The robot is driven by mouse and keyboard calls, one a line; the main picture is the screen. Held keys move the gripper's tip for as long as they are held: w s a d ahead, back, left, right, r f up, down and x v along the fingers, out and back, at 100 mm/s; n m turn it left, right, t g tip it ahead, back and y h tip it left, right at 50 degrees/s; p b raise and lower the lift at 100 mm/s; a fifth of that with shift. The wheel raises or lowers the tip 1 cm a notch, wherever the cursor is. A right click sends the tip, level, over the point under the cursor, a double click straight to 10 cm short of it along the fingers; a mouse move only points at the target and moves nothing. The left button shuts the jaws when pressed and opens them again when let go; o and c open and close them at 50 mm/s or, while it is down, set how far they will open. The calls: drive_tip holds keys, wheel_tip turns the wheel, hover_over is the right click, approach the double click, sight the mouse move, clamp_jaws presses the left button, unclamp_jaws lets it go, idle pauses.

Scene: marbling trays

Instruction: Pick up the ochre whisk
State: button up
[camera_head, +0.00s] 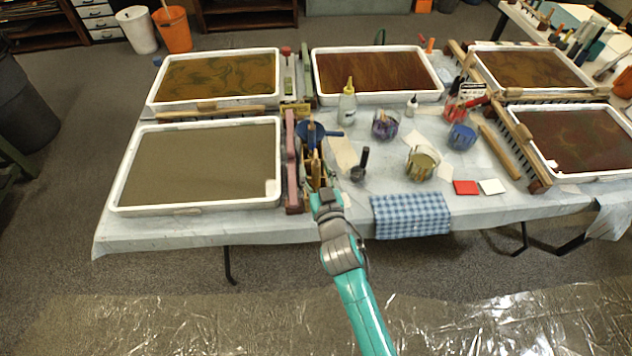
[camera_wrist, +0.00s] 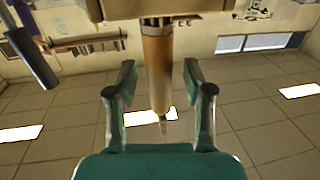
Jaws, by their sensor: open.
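An ochre-tan handle (camera_head: 316,172) stands upright in a wooden holder (camera_head: 308,160) near the table's front edge, right of the pinkish rail; I take it to be the ochre whisk's. In the wrist view the handle (camera_wrist: 157,75) runs between my two fingers. The whisk's working end is hidden in the holder (camera_wrist: 185,8). My gripper (camera_head: 319,190) is at the handle, with its fingers (camera_wrist: 159,95) apart on either side. A gap shows on both sides of the handle, so it is not gripped.
A blue funnel-like item (camera_head: 310,133) stands just behind the holder. A dark-handled tool (camera_head: 360,163) stands close on the right. Jars (camera_head: 421,163) and a checked cloth (camera_head: 411,216) lie to the right.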

clamp_jaws()
